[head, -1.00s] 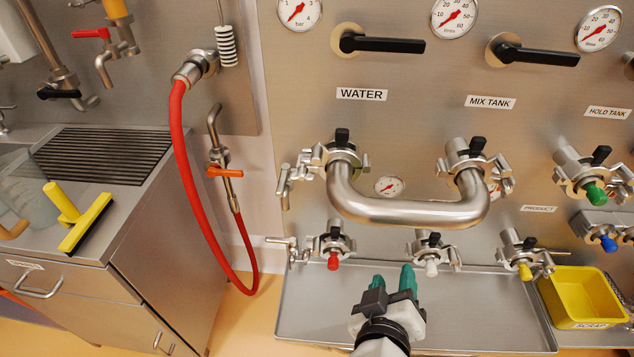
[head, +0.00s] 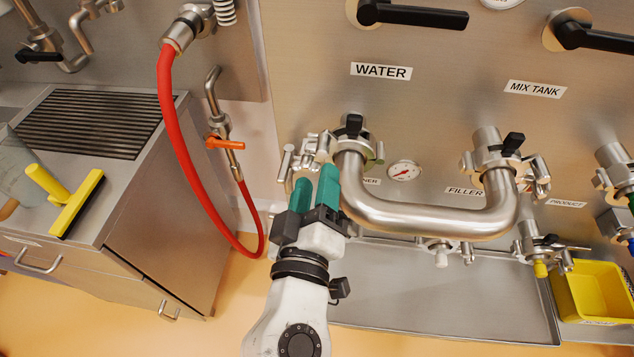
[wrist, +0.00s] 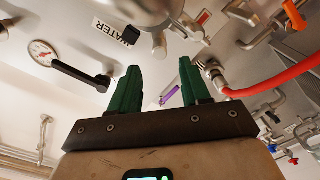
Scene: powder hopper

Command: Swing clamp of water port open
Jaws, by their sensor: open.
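The water port's clamp (head: 352,132) sits under the WATER label (head: 381,71) in the head view. It rings the upper left end of the steel U-shaped pipe (head: 420,215) and has a black tab on top. Metal clamp hardware and a handle stick out to its left (head: 312,150). My gripper (head: 318,178) has green fingers, which are open and empty, just below and in front of this hardware; they hide part of it. In the wrist view my gripper (wrist: 158,85) shows its fingers apart, with clamp and pipe metal (wrist: 150,15) beyond them. Whether they touch it, I cannot tell.
A red hose (head: 180,150) hangs left of the panel, near an orange-handled valve (head: 224,143). A second clamp (head: 500,155) holds the pipe's right end. A steel tray (head: 460,305) and yellow bin (head: 592,290) are below. A cabinet (head: 120,250) stands at left.

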